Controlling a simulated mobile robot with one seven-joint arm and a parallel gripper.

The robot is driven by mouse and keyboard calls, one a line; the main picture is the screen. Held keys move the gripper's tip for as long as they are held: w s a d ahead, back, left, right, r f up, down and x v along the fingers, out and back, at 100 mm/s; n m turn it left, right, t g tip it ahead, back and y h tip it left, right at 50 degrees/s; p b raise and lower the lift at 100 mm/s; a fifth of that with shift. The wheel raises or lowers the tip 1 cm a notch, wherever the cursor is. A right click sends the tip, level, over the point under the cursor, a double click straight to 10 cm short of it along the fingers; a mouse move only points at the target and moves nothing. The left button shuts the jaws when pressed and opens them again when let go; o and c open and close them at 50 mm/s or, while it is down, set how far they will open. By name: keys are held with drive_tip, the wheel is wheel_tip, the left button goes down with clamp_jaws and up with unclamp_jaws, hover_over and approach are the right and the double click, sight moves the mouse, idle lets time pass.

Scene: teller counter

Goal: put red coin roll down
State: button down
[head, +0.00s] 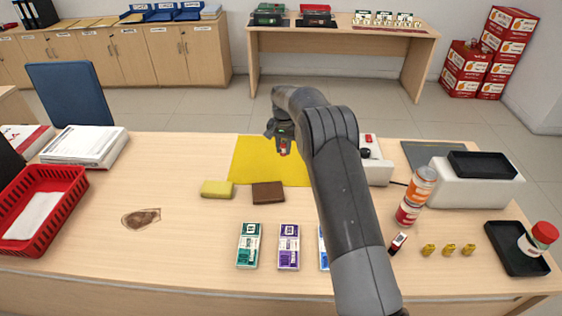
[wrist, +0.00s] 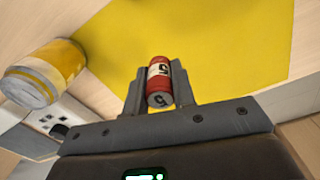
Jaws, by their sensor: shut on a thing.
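A red coin roll with a pale label is shut between the two fingers of my gripper (head: 283,150), and the roll shows clearly in the wrist view (wrist: 158,84). In the head view only a small red bit of it shows under the gripper. The gripper is over the yellow mat (head: 257,155), which also fills much of the wrist view (wrist: 225,45). I cannot tell whether the roll touches the mat. My arm hides the right part of the mat in the head view.
A yellow sponge (head: 216,189) and a brown block (head: 268,192) lie at the mat's front edge. Banded note bundles (head: 249,245) lie nearer. A yellow cylinder (wrist: 42,74) is left in the wrist view.

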sight(283, 169)
wheel_tip(283, 169, down, 7)
drive_tip(key=shift+f, duration=0.2)
drive_tip(key=shift+f, duration=0.1)
drive_tip(key=c, duration=1.2)
unclamp_jaws()
